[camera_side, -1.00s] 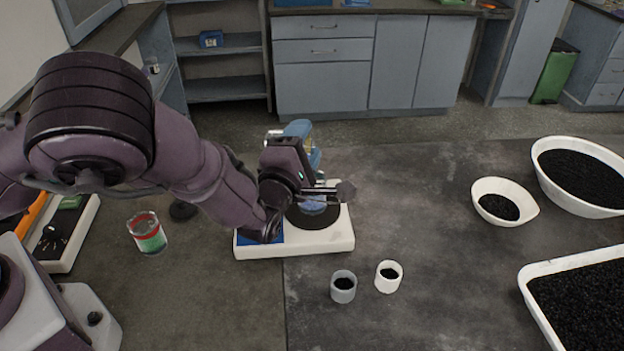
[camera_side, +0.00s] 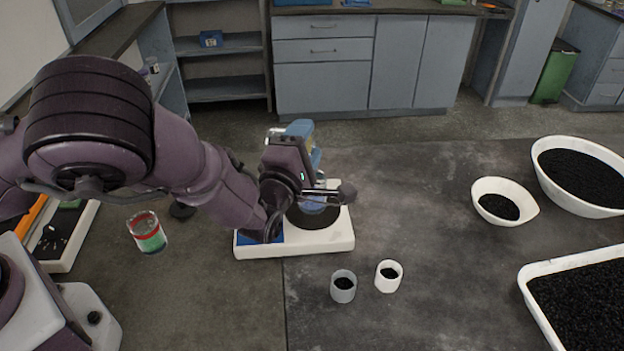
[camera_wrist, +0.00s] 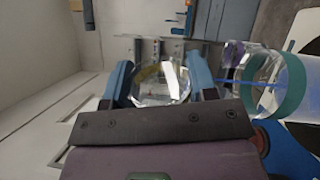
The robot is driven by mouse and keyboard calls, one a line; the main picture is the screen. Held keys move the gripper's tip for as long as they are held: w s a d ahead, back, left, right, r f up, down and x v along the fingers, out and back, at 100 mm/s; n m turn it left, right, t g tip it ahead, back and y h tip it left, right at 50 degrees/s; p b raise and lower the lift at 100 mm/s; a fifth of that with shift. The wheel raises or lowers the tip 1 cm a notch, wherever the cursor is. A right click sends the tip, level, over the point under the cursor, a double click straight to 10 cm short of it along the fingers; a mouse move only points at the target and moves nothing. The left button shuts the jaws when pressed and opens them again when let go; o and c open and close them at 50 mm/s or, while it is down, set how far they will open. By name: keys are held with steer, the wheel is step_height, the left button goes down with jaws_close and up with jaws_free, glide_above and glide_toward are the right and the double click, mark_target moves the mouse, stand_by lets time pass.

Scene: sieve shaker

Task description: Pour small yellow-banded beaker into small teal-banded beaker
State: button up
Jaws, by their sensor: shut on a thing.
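My gripper (camera_wrist: 163,88) is shut on a clear beaker with a yellow band (camera_wrist: 150,74), held between its blue fingers in the wrist view. In the side view the gripper (camera_side: 308,145) is above the white balance, turned on its side; its own links hide most of the held beaker. The clear teal-banded beaker (camera_wrist: 290,88) shows sideways at the right of the wrist view, below and apart from the held one. In the side view it (camera_side: 316,206) stands on the balance's dark round plate, partly hidden. I cannot tell whether anything is flowing.
The white balance (camera_side: 335,243) lies under my gripper. Two small cups with dark grains, one grey (camera_side: 343,293) and one white (camera_side: 386,283), stand in front. A red-and-green-banded beaker (camera_side: 149,240) is left. White bowls (camera_side: 525,200) and a tray (camera_side: 535,315) are right.

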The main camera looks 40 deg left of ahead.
steer(key=shift+d+r+m, duration=0.1)
steer(key=shift+d+m, duration=0.1)
steer(key=shift+m, duration=0.9)
stand_by(1.7)
steer(key=n, duration=0.1)
steer(key=a+n, duration=0.1)
steer(key=n, duration=0.1)
steer(key=shift+s+r+n+y, duration=0.1)
steer(key=shift+r+n+y, duration=0.1)
steer(key=shift+n, duration=0.5)
steer(key=shift+r+n+y, duration=0.1)
steer(key=shift+r+n, duration=0.1)
steer(key=shift+n, duration=0.5)
steer(key=n, duration=0.3)
steer(key=shift+a+f+g, duration=0.3)
steer(key=n, duration=0.2)
steer(key=shift+s+a+f+n, duration=0.15)
steer(key=shift+a+f+n, duration=0.15)
steer(key=shift+a, duration=0.1)
steer(key=shift+s+a+f+n+g+y+b, duration=0.15)
steer(key=shift+s+a+f+n+g, duration=0.15)
steer(key=shift+a+f+n, duration=0.7)
steer(key=shift+s+a+f+n+g+y+b, duration=0.15)
steer(key=shift+s+a+f+n, duration=0.35)
steer(key=shift+a+n, duration=0.85)
steer(key=shift+s+a+f+n+g+y+b, duration=0.2)
steer(key=shift+a+f+n, duration=0.65)
steer(key=shift+n, duration=0.7)
steer(key=shift+d, duration=0.1)
